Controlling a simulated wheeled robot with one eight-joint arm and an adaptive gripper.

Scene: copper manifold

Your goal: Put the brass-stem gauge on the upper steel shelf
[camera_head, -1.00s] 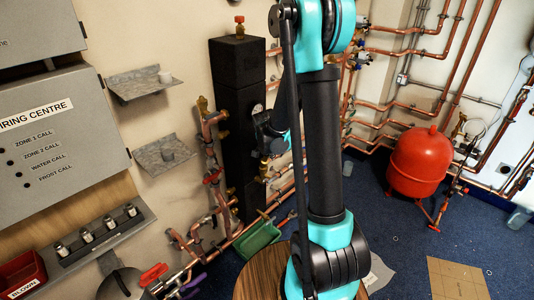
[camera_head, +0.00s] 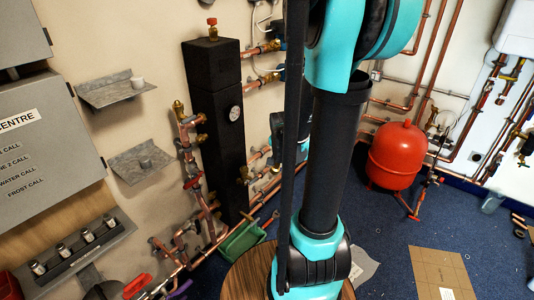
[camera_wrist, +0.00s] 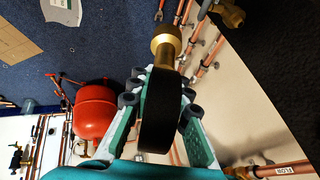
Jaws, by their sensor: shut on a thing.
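My gripper (camera_wrist: 160,98) is shut on the gauge in the wrist view. The gauge's dark round body (camera_wrist: 159,118) is seen edge-on between the fingers, and its brass stem (camera_wrist: 166,44) points up in the picture, away from the wrist. The dial face is not visible. In the head view the arm hides most of the gripper, and I cannot make out the gauge there. The upper steel shelf (camera_head: 100,97) is on the left wall, left of and apart from the arm. A small pale cup-like piece (camera_head: 137,83) is at its right end.
A lower steel shelf (camera_head: 128,168) holds a small grey piece (camera_head: 145,163). A black column (camera_head: 213,70) with a mounted dial (camera_head: 235,113) and copper pipes stands between shelves and arm. A red vessel (camera_head: 397,155) is at right. A round wooden top (camera_head: 245,278) is below the arm.

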